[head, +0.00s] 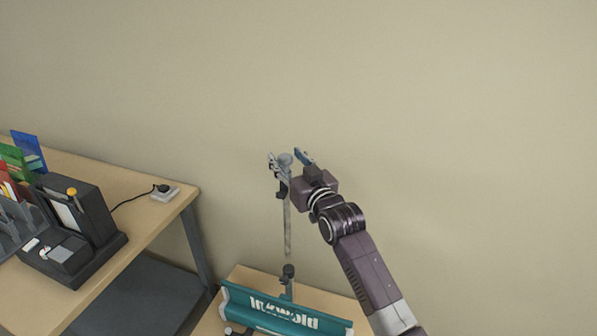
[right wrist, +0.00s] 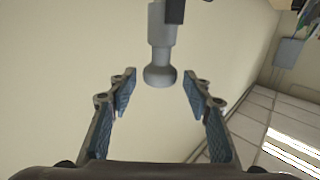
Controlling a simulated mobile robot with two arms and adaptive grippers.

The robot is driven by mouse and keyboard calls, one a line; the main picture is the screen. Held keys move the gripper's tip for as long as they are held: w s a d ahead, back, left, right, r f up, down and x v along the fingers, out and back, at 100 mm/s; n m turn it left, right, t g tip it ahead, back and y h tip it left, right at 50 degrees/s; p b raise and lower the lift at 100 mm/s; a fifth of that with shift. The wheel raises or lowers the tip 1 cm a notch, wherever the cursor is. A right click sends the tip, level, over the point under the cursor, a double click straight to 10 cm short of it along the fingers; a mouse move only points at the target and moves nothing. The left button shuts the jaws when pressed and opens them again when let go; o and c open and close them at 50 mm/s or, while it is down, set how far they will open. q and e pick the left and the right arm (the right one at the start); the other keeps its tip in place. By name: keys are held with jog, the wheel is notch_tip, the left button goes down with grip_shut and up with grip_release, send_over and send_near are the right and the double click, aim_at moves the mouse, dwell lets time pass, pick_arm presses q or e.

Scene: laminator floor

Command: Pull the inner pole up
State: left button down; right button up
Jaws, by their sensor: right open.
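A thin grey pole (head: 287,232) stands upright above a teal banner (head: 290,312) with white lettering. Its round grey knob (head: 285,158) is at the top, with a dark fitting (head: 282,190) just below. My right gripper (head: 289,160) is open at the height of the knob, its fingers on either side. In the right wrist view the knob (right wrist: 159,76) shows between the two open fingertips (right wrist: 159,84), with a gap on both sides. A dark collar (right wrist: 175,10) shows farther along the pole. My left gripper is out of view.
A wooden table (head: 150,215) on the left holds a black machine (head: 75,230), colourful folders (head: 28,150) and a small white box with a cable (head: 163,192). The banner rests on a lower wooden surface (head: 248,277). A bare beige wall stands behind; the right side looks clear.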

jog(key=v, duration=1)
jog(key=shift+s+d, duration=0.2)
jog(key=shift+s, duration=0.1)
jog(key=shift+f, duration=0.1)
